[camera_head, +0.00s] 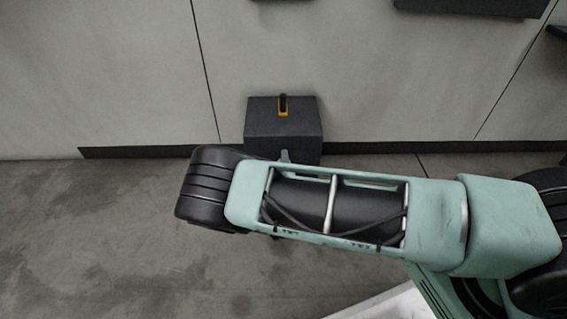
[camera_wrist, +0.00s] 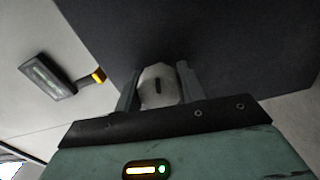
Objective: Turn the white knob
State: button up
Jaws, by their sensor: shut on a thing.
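The white knob (camera_wrist: 160,88) shows in the wrist view, against the dark face of a box (camera_wrist: 215,45). It has a dark slot-like mark on its front. My gripper (camera_wrist: 157,80) has one grey finger on each side of the knob and is shut on it. In the head view the dark box (camera_head: 265,130) stands low against the wall, behind my arm. The knob cannot be made out there, and my arm hides most of my gripper.
A dark fixture with a pale strip (camera_wrist: 46,76) shows at the left in the wrist view. Dark wall units hang at the upper right (camera_head: 470,7). The floor at left (camera_head: 80,240) is clear.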

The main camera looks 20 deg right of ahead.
jog(key=n, duration=0.4)
jog(key=shift+n, duration=0.4)
jog(key=n, duration=0.4)
jog(key=shift+n, duration=0.4)
jog(key=shift+s+f, duration=0.1)
jog(key=o, duration=1)
jog(key=shift+c, duration=0.2)
jog(key=p+v, duration=0.6)
jog(key=v, duration=1.1)
jog(key=shift+s, duration=0.2)
